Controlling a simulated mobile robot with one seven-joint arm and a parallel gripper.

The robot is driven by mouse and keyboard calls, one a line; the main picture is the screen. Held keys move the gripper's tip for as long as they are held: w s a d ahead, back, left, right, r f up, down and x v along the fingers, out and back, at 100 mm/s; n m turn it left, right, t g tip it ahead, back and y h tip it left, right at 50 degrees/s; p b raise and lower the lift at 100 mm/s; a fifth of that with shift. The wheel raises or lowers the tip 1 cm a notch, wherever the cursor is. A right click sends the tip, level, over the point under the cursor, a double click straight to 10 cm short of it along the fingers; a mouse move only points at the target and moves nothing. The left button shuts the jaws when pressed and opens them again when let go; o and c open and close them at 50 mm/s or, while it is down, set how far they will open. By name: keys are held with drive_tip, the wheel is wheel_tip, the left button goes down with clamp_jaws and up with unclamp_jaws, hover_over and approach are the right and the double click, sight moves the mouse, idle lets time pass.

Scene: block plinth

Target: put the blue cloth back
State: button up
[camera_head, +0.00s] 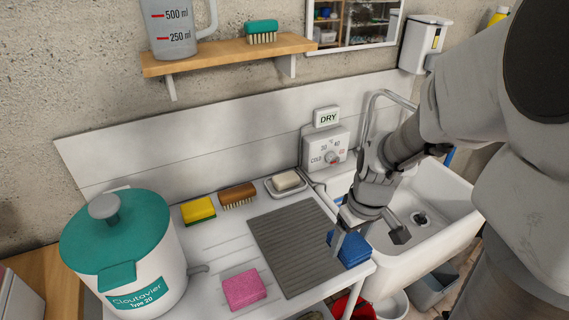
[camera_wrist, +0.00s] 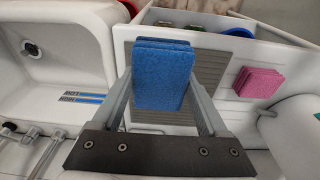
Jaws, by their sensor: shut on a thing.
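The blue cloth (camera_head: 352,248) is a folded block. My gripper (camera_head: 350,226) is shut on it, near the right front edge of the grey ribbed mat (camera_head: 291,250) on the white counter. In the wrist view the blue cloth (camera_wrist: 162,75) sits between the two fingers of my gripper (camera_wrist: 161,92), with its folded layers at the top. The grey mat (camera_wrist: 212,80) shows behind it. I cannot tell whether the cloth touches the mat or counter below.
A pink cloth (camera_head: 244,289) lies left of the mat. A yellow sponge (camera_head: 198,210), a brown brush (camera_head: 238,195) and a soap dish (camera_head: 286,184) line the back. A large teal-lidded pot (camera_head: 127,250) stands left. The white sink (camera_head: 432,205) is right, under the tap.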

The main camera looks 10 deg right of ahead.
drive_tip(key=b, duration=0.2)
hover_over(312, 258)
drive_tip(key=f, duration=0.4)
drive_tip(key=shift+s+d+f, duration=0.15)
drive_tip(key=shift+s+f, duration=0.1)
wheel_tip(312, 258, down, 4)
drive_tip(key=shift+f+b, duration=0.1)
drive_tip(key=shift+b, duration=0.5)
drive_tip(key=o, duration=1.4)
drive_tip(key=r+p, duration=0.1)
drive_tip(key=r, duration=0.3)
drive_tip(key=s+r+p, duration=0.1)
drive_tip(key=r, duration=0.3)
drive_tip(key=r+p, duration=0.1)
drive_tip(key=r, duration=0.3)
drive_tip(key=shift+s+d+r+p, duration=0.1)
drive_tip(key=shift+s+d+p, duration=0.1)
drive_tip(key=shift+p, duration=0.15)
